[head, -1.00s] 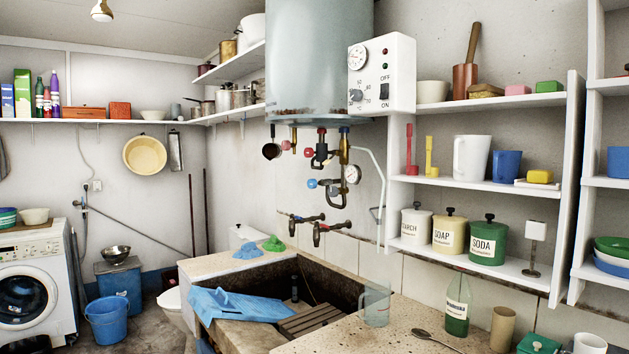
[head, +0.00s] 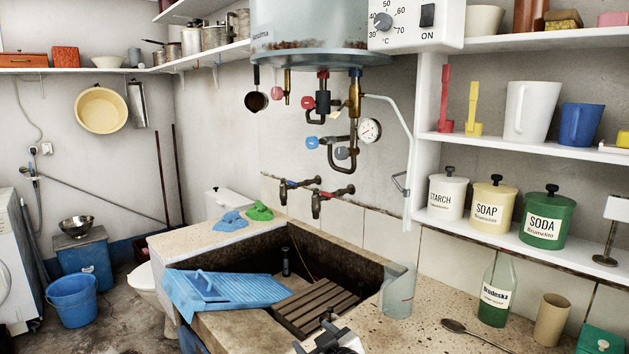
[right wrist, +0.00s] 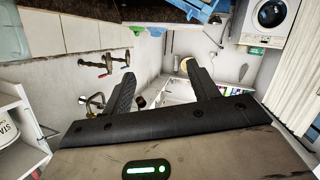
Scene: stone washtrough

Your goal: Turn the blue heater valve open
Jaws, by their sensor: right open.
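The blue heater valve (head: 312,142) is a small round blue knob on the brass pipework under the grey water heater (head: 308,30), beside a pressure gauge (head: 369,130). A red knob (head: 308,102) sits above it. My right gripper (head: 330,334) shows at the bottom edge of the head view, low over the trough's front and well apart from the valve. In the right wrist view my right gripper (right wrist: 163,84) has its two dark fingers spread with nothing between them. I cannot clearly make out the blue valve there. My left gripper is not in view.
The stone trough (head: 215,330) holds a blue washboard (head: 222,291) and a wooden rack (head: 318,306). A clear jug (head: 397,292), a green bottle (head: 497,292) and a spoon (head: 470,333) are on the right ledge. Wall taps (head: 325,198) stick out below the valve.

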